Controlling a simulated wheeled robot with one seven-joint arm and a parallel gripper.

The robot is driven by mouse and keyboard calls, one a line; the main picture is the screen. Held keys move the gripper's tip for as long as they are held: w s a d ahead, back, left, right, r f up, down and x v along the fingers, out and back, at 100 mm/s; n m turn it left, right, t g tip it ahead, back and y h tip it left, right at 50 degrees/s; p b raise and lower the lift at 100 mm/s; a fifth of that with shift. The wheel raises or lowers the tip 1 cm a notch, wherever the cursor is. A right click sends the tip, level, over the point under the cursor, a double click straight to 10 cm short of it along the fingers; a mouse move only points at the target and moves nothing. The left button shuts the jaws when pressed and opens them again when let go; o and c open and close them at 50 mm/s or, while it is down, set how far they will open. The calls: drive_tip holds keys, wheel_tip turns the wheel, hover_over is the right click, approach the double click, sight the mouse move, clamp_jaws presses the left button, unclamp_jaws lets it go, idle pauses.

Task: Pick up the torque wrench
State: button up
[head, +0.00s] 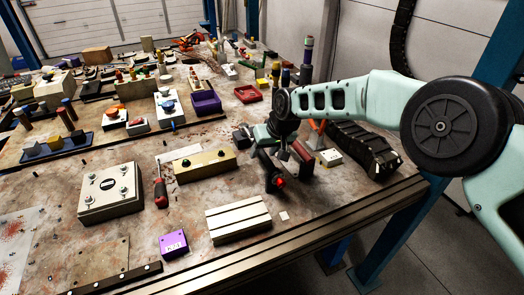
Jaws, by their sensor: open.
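My gripper (286,163) hangs at the end of my pale green arm, low over the right part of the workbench (330,192). Its jaws are open. I cannot make out a torque wrench for certain. A dark piece with a bright red end (280,182) shows right at the jaws, and a dark red block-like piece (302,150) is just right of it. The gripper partly hides this spot, so I cannot tell whether it touches either one. A screwdriver with a red and black handle (160,193) lies further left, well apart from the gripper.
A ribbed aluminium block (238,220) and a purple box (173,244) stand near the front edge. A brass-coloured box (205,165) and a grey control box (109,192) are to the left. A black cable chain (365,150) lies to the right. The back is crowded.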

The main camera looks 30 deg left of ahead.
drive_tip(key=shift+a+f, duration=0.15)
drive_tip(key=shift+f, duration=0.15)
drive_tip(key=c, duration=1)
clamp_jaws()
drive_tip(key=shift+r, duration=0.1)
